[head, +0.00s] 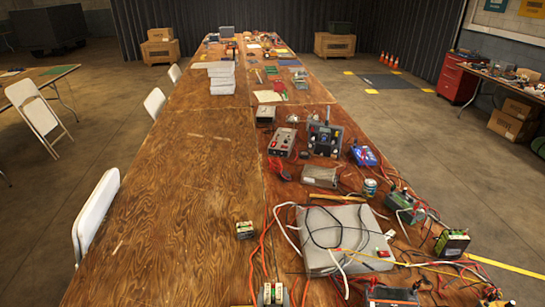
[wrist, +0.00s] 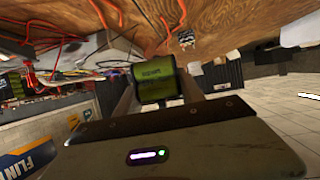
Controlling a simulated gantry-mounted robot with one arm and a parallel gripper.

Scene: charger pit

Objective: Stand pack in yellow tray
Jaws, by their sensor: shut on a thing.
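In the wrist view my gripper (wrist: 160,84) is shut on a pack (wrist: 157,80), a boxy yellow-green and black block with dark lettering. The pack sits between the two fingers, and its far side is hidden. The wrist view is strongly tilted, so I cannot tell how upright the pack is or how high it is held. Similar packs show there: a small one (head: 245,230) on bare wood, one (head: 272,294) at the front edge and a green one (head: 452,243) at the right. I cannot make out a yellow tray.
A long wooden table (head: 170,210) runs away from me, its left half mostly bare. A grey case (head: 345,240) with loose cables lies near the front. Instruments, including a grey meter box (head: 282,142) and a blue device (head: 364,155), crowd the right side. White chairs (head: 97,215) stand left.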

